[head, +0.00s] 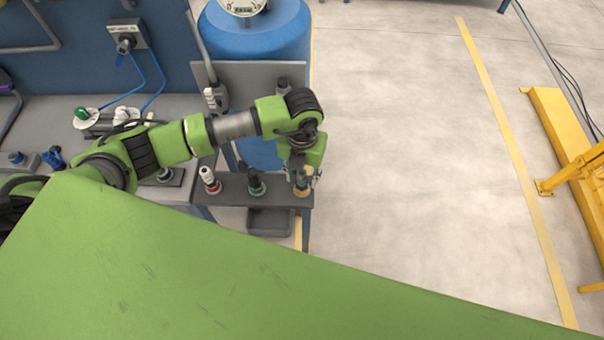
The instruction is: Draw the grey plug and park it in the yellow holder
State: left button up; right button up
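The yellow holder (302,193) is at the right end of a small dark shelf (232,189). My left gripper (302,178) points down directly above it, its fingers at or just over the holder. Something greyish shows between the fingers, but it is too small and covered to tell whether it is the grey plug or whether the fingers are shut on it. A red-based holder (211,186) with a white-topped plug and a green-based holder (256,187) with a dark plug stand to the left on the same shelf. My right gripper is out of view.
A blue tank (262,35) with a gauge stands behind the arm. A grey bench (60,118) at left carries a switch box, blue cables and connectors. A dark bin (270,221) sits below the shelf. Open floor lies to the right, with a yellow frame (560,130) beyond.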

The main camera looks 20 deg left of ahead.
pick_arm(q)
notch_tip(320, 180, up, 12)
dwell(0.5)
